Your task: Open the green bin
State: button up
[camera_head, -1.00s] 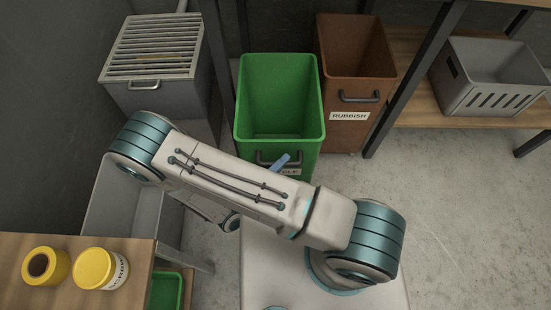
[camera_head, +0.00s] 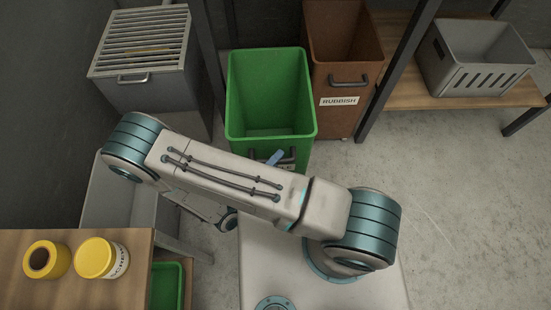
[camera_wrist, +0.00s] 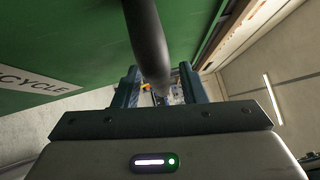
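The green bin (camera_head: 246,128), open at the top and empty inside, stands upright in the middle of the head view. Its front has a dark handle and a partly hidden label. In the wrist view the bin's green front (camera_wrist: 60,35) with "CYCLE" lettering fills the upper left. The dark handle (camera_wrist: 148,40) runs down between the two blue fingers of my gripper (camera_wrist: 158,90), which appears shut on it. In the head view a blue finger of my gripper (camera_head: 275,158) shows at the handle; my arm hides the rest.
The brown rubbish bin (camera_head: 345,50) stands behind right of the green bin. A grey slatted-top bin (camera_head: 150,95) is at left. A grey crate (camera_head: 485,75) rests on a wooden shelf at right. Yellow containers (camera_head: 95,258) sit on a table at lower left. Floor at right is clear.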

jog(key=shift+a, duration=0.1)
jog(key=v, duration=0.7)
jog(key=shift+s+p, duration=0.25)
jog(key=shift+p, duration=0.2)
